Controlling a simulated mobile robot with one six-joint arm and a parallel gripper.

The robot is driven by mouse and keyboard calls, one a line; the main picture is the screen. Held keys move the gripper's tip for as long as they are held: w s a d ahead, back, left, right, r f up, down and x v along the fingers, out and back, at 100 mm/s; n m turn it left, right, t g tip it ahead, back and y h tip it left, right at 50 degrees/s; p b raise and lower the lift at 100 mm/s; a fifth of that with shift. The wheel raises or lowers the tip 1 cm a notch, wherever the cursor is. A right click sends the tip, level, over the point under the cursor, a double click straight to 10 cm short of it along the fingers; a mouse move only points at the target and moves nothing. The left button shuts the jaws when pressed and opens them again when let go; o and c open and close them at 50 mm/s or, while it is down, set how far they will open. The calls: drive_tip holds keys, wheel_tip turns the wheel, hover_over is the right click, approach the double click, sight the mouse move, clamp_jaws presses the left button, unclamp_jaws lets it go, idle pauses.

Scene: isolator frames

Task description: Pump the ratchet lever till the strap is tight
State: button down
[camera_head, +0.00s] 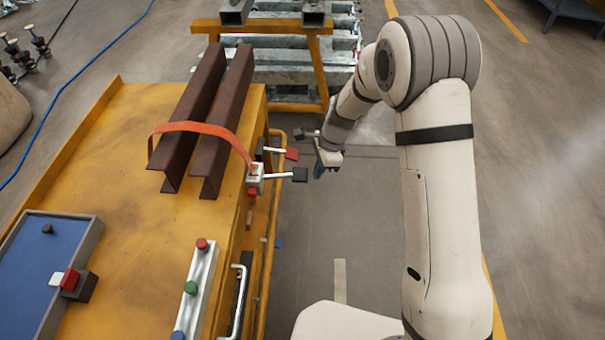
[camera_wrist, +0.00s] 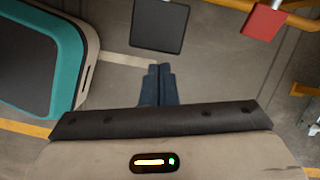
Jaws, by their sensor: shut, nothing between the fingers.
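An orange strap (camera_head: 205,129) arches over two rusty brown steel channels (camera_head: 205,110) on a yellow cart. It runs down to a small pale ratchet (camera_head: 255,180) at the cart's right edge. A lever with a black end plate (camera_head: 300,174) sticks out to the right from it. A second handle with a red end (camera_head: 291,154) sits just behind. The wrist view shows the black plate (camera_wrist: 158,25) and the red plate (camera_wrist: 264,20). My gripper (camera_head: 318,173) is right of both handles, apart from them. In the wrist view its dark fingers (camera_wrist: 160,72) are shut and empty, below the black plate.
The yellow cart (camera_head: 130,215) carries a blue tray (camera_head: 40,262) and a button panel (camera_head: 197,285). A yellow rail (camera_head: 262,270) runs along its right side. A yellow stand (camera_head: 320,75) with metal beams is behind. The grey floor right of the cart is open.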

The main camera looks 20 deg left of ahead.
drive_tip(key=s+p+v, duration=0.1)
drive_tip(key=v, duration=0.6)
drive_tip(key=shift+w+r+p, duration=0.3)
drive_tip(key=shift+w+p, duration=0.05)
drive_tip(key=shift+w, duration=0.2)
drive_tip(key=shift+d, duration=0.15)
